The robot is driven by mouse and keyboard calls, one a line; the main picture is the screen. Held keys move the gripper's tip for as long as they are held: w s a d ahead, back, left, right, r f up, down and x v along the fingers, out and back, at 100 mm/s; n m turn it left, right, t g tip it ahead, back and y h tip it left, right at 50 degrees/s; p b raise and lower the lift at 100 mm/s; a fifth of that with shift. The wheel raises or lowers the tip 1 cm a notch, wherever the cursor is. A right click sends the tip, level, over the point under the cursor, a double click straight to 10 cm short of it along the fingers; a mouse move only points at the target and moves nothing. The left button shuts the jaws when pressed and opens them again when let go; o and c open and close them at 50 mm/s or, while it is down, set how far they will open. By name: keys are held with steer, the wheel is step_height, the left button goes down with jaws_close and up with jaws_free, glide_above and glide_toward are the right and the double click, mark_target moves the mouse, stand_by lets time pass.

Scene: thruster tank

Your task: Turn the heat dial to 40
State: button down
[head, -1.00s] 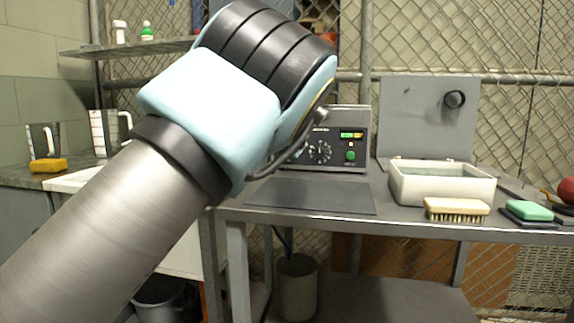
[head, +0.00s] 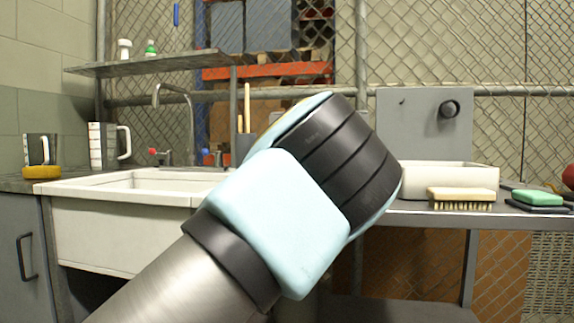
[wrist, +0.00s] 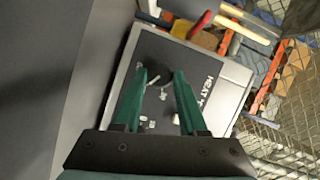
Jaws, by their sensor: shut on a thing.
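In the wrist view the heat control box's grey panel (wrist: 212,98) shows tilted, with "HEAT" lettering and white markings. The dark heat dial (wrist: 158,68) is between the green fingers of my gripper (wrist: 160,73), which is shut on it. The fingers hide part of the dial, and I cannot read its setting. In the head view my arm covers the control box, the dial and my gripper.
A white tub (head: 425,178), a brush (head: 461,199) and a green soap block (head: 537,198) are on the metal table right of my arm. A white sink (head: 120,193) is to the left. A wire fence (head: 455,45) stands behind.

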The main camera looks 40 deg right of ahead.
stand_by(0.3)
steer(key=shift+c, duration=2.3)
jaws_free()
steer(key=shift+s, duration=0.1)
steer(key=b+v, duration=0.1)
steer(key=v, duration=0.9)
steer(key=shift+s+a, duration=0.25)
steer(key=shift+r, duration=0.15)
